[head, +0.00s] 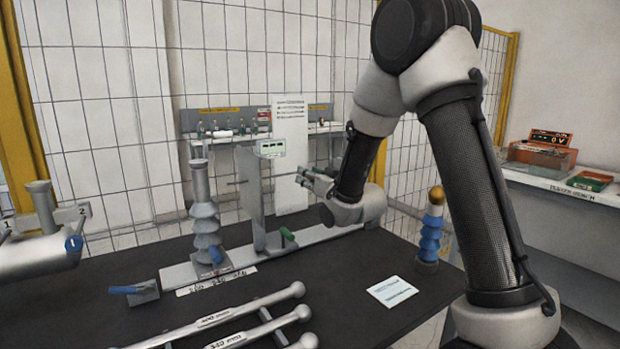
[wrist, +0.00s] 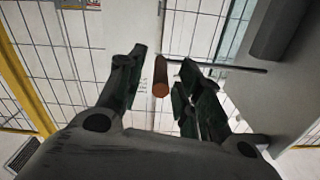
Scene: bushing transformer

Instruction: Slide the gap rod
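My gripper (head: 314,180) is at the right of the upright grey plate (head: 249,195) in the head view, at about the height of a thin rod (head: 285,177) there. In the wrist view my gripper (wrist: 158,85) has its two dark fingers apart. A short cylinder with a reddish-brown end (wrist: 161,90) shows between the fingertips, with a narrow gap on each side. A thin dark rod (wrist: 220,65) runs right from behind it towards a grey panel. Which of these is the gap rod's handle, and any contact, I cannot tell for sure.
A ribbed grey bushing (head: 205,225) stands left of the plate on a long grey base (head: 325,236). A blue ribbed insulator (head: 430,235) stands at the right. A white card (head: 392,291) and several labelled bars (head: 225,317) lie on the dark table (head: 330,300). A mesh fence (head: 100,110) stands behind.

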